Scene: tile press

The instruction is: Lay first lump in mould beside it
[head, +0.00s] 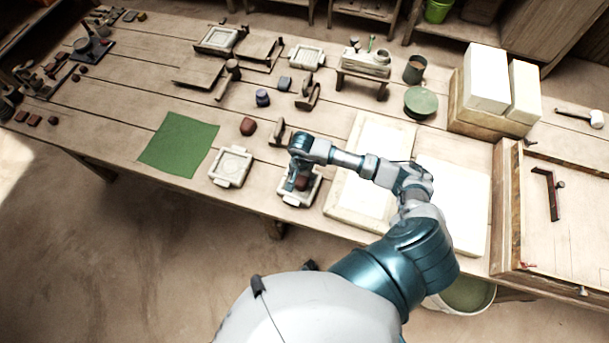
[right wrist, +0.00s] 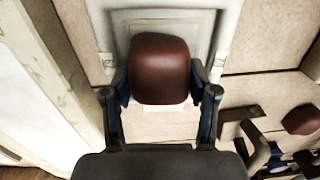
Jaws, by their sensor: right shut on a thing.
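My right gripper (head: 300,181) is shut on a reddish-brown clay lump (head: 302,183) and points down over a pale square mould (head: 313,190) near the table's front edge. In the right wrist view the lump (right wrist: 160,68) sits between the two fingers (right wrist: 160,92), in front of the pale mould (right wrist: 118,24). The lump hides much of the mould's middle, so I cannot tell whether it touches the mould. A second pale mould (head: 231,167) lies empty to the left. Another brown lump (head: 248,126) rests on the table behind it. My left gripper is not in view.
A green cloth (head: 179,144) lies left of the moulds. A pale framed board (head: 352,205) lies just right of the gripper. A dark wooden stand (head: 279,134) is close behind. White blocks (head: 487,77) stand at the back right.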

